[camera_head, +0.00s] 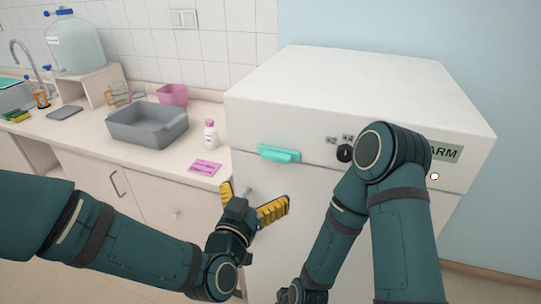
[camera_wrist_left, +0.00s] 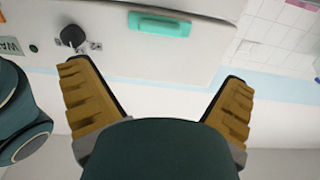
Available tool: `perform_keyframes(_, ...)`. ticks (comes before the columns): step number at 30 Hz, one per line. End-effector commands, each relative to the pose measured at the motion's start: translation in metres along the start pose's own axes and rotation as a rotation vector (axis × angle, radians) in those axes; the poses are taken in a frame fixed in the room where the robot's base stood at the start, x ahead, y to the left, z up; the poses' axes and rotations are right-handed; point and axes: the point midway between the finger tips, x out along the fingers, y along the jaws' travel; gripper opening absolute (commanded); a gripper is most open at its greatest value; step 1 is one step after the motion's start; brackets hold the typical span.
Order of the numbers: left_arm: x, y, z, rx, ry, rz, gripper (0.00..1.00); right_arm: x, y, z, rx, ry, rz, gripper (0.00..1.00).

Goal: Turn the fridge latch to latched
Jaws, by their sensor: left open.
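The white fridge (camera_head: 360,80) stands in front of me with a teal bar handle (camera_head: 279,153) on its front. To the right of the handle is a round black knob (camera_head: 344,153), which looks like the latch, with small marking plates beside it. The knob also shows in the left wrist view (camera_wrist_left: 72,36), beside the teal handle (camera_wrist_left: 160,24). Which mark the knob points to is too small to tell. My left gripper (camera_head: 257,193) has its yellow fingers spread and empty, below the handle and apart from the knob. My right gripper is out of view.
On the left, a counter holds a grey basin (camera_head: 148,128), a white bottle with a pink cap (camera_head: 210,135) and a pink card (camera_head: 205,168).

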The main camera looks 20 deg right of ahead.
Motion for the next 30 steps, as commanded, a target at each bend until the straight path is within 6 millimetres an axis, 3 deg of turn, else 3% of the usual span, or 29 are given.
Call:
perform_keyframes(18, 0.110, 0.000, 0.002, -0.002, -0.003, 0.000, 1.00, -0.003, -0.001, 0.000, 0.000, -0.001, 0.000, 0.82)
perform_keyframes(24, 0.127, 0.000, 0.002, -0.002, -0.004, 0.000, 1.00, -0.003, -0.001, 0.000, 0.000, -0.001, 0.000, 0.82)
perform_keyframes(30, 0.131, 0.000, 0.002, -0.001, -0.004, 0.000, 1.00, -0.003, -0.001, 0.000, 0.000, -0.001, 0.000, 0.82)
